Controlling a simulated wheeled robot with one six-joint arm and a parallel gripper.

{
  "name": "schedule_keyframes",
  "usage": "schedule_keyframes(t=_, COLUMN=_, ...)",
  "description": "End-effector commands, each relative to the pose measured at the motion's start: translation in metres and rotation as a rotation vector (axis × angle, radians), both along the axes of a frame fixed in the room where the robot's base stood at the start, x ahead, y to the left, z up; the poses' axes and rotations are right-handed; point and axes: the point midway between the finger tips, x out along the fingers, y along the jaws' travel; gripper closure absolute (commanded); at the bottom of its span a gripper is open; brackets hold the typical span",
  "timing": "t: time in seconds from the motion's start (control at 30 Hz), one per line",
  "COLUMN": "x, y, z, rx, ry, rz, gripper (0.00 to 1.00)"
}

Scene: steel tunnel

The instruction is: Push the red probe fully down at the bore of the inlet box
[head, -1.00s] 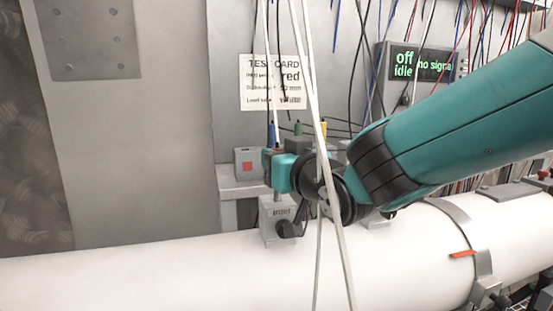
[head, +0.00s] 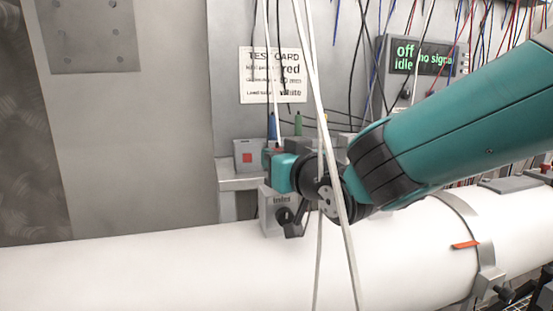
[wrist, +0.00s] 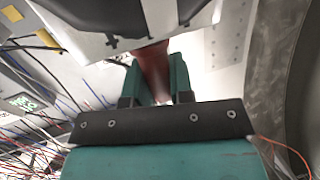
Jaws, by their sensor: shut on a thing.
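The red probe (wrist: 152,66) is between the two teal fingers of my gripper (wrist: 154,84) in the wrist view, and the fingers are shut on it. In the head view my gripper (head: 279,170) sits right above the grey inlet box (head: 272,217), with almost no gap between the fingers and the box top. The box stands on the white pipe (head: 140,268) and has a black lever (head: 291,223) on its front. The bore and the probe's lower end are hidden, so I cannot tell how deep the probe sits.
Pale cables (head: 335,175) hang in front of my wrist. Behind are a grey box with a red square (head: 249,156), blue and green probes (head: 298,125), and a test card (head: 273,75). A display (head: 421,60) reads "off idle" and "no signal". A clamp band (head: 478,240) circles the pipe at right.

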Motion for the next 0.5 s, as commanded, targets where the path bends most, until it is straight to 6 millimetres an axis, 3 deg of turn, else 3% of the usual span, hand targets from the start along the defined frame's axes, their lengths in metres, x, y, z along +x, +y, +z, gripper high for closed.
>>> schedule_keyframes(t=0.03, x=0.0000, y=0.0000, z=-0.0004, rx=0.001, ry=-0.001, rz=0.000, gripper=0.74)
schedule_keyframes(t=0.13, x=0.0000, y=0.0000, z=0.0001, rx=0.001, ry=-0.001, rz=0.000, gripper=0.51)
schedule_keyframes(t=0.17, x=0.0000, y=0.0000, z=0.0001, rx=0.001, ry=-0.001, rz=0.000, gripper=0.49)
schedule_keyframes(t=0.5, x=-0.0042, y=-0.0024, z=-0.0010, rx=0.000, ry=0.000, rz=0.000, gripper=0.49)
